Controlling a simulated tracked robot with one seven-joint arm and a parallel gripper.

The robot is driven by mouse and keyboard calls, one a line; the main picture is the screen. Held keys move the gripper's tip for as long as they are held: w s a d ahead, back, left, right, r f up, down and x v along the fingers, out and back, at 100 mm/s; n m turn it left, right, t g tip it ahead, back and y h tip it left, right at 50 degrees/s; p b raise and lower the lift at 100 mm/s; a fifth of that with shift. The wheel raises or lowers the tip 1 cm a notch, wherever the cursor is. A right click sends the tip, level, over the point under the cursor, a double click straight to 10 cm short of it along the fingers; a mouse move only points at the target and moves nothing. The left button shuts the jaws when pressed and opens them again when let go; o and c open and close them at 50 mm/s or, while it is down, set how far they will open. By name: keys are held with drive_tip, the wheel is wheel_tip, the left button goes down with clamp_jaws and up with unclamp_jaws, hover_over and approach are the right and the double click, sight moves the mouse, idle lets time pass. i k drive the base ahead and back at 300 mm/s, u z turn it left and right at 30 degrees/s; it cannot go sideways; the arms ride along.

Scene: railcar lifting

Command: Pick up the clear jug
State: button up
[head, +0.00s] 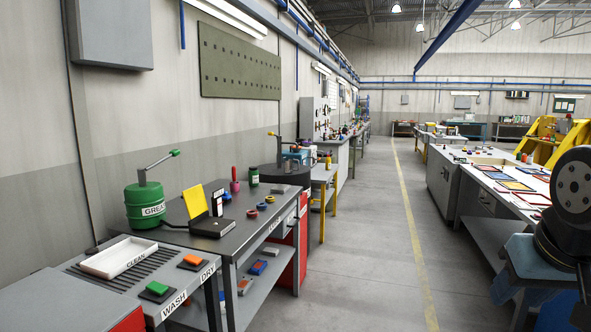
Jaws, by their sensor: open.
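I cannot make out a clear jug anywhere in the head view. Items on the far benches are too small to tell apart. Part of my dark arm shows at the right edge, but my gripper's fingers are not in view.
A wash bench at left holds a white tray (120,257). Behind it, a dark workbench (225,236) carries a green grease drum (146,206) and a yellow panel (195,201). A white-topped bench (466,165) with coloured frames stands at right. The grey aisle (370,250) between them is clear.

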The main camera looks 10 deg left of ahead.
sight(288, 163)
drive_tip(key=z, duration=0.25)
drive_tip(key=i, duration=3.6)
drive_tip(key=u, duration=0.35)
drive_tip(key=i, duration=1.15)
drive_tip(key=u, duration=0.6)
drive_tip(key=i, duration=1.2)
drive_tip(key=u, duration=0.4)
drive_tip(key=i, duration=0.6)
drive_tip(key=u, duration=0.1)
